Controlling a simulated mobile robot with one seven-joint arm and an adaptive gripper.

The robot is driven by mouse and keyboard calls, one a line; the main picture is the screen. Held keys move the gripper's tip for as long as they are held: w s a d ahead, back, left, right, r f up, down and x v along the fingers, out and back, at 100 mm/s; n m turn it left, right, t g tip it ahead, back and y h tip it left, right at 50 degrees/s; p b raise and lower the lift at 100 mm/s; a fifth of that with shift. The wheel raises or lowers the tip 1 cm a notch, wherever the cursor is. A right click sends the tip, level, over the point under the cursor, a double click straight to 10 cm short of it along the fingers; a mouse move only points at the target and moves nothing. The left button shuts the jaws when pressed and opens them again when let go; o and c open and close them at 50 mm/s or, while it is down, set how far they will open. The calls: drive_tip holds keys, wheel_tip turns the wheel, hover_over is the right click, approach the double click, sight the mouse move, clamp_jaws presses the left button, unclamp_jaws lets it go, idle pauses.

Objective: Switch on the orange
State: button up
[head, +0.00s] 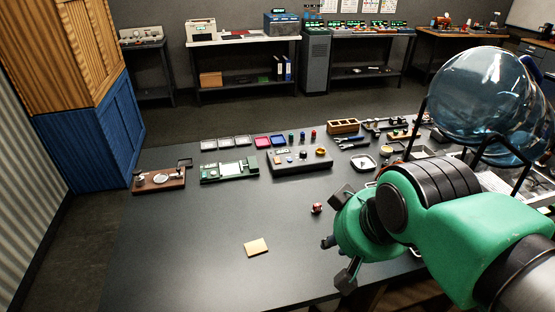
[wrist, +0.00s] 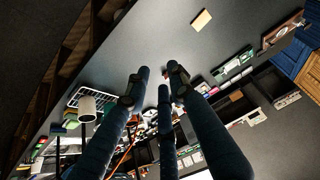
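No part is clearly an orange switch at this size. A grey control box (head: 299,160) with small knobs and coloured buttons stands mid-table in the head view. A green circuit board device (head: 229,171) lies left of it. A small red part (head: 317,208) stands on the table just left of my gripper. My gripper (head: 337,232) is over the right part of the table, its fingers spread and empty. In the wrist view its fingers (wrist: 158,78) reach toward the table, apart with nothing between them. Part of the table is hidden behind my arm.
A tan card (head: 256,246) lies on the clear front table. A brown board with a dial (head: 158,179) is at the left. Trays (head: 225,143) and a wooden holder (head: 343,127) line the back.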

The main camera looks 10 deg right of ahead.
drive_tip(key=shift+w+r, duration=0.1)
clamp_jaws()
drive_tip(key=w+r+g+p, duration=0.1)
drive_tip(key=w+r+p, duration=0.3)
drive_tip(key=w, duration=0.7)
drive_tip(key=w+d+r+p, duration=0.1)
drive_tip(key=w+r+p, duration=0.3)
drive_tip(key=w, duration=0.7)
drive_tip(key=w+r+g+p, duration=0.1)
drive_tip(key=w+r+p, duration=0.3)
drive_tip(key=w, duration=0.7)
drive_tip(key=w+d+f+g+p, duration=0.1)
drive_tip(key=w+f+p, duration=0.5)
drive_tip(key=w+f, duration=0.3)
drive_tip(key=w+d+f+g+p, duration=0.1)
drive_tip(key=w+f+p, duration=0.6)
drive_tip(key=w, duration=1)
wheel_tip(320, 180, down, 3)
drive_tip(key=shift+f, duration=0.1)
